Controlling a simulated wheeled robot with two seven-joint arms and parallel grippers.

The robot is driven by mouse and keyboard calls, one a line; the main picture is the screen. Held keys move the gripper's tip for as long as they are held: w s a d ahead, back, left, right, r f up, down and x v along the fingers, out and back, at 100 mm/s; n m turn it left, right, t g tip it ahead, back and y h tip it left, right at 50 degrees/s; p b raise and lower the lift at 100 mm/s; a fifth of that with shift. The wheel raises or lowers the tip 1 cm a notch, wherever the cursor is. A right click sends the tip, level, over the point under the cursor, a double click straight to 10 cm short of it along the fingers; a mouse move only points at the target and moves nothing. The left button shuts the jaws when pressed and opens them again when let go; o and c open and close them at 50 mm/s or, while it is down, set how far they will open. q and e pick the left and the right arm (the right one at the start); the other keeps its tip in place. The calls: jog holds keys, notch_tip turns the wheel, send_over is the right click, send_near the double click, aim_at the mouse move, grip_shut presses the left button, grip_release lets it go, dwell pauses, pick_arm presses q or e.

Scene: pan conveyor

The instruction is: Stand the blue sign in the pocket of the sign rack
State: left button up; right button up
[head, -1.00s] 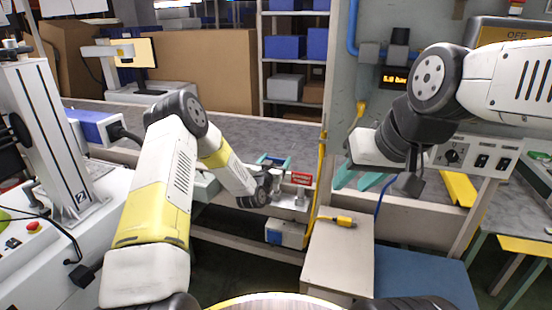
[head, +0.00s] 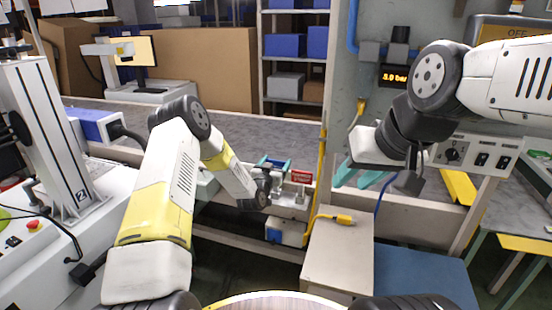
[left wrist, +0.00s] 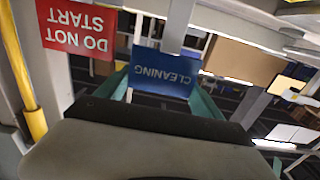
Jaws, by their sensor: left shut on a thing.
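The blue sign (left wrist: 163,72), lettered CLEANING, appears upside down in the left wrist view, between the teal fingers of my left gripper (left wrist: 160,88). In the head view my left gripper (head: 275,163) is shut on it and holds it just left of the red DO NOT START sign (head: 301,177). The red sign also shows in the left wrist view (left wrist: 78,28). The grey sign rack (head: 288,201) appears below both signs; its pocket is too small to make out. My right gripper (head: 359,179) is empty, its teal fingers apart.
A yellow post (head: 321,170) rises just right of the red sign. A grey cabinet (head: 338,250) with a yellow connector (head: 344,219) stands below it. A grey conveyor bed (head: 250,140) runs behind the left arm. A switch panel (head: 470,155) is at the right.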

pick_arm(q)
jog(key=shift+f, duration=1.4)
jog(key=o, duration=2)
jog(key=shift+c, duration=0.2)
jog(key=v, duration=0.7)
jog(key=shift+s, duration=0.35)
jog(key=shift+a+r, duration=0.1)
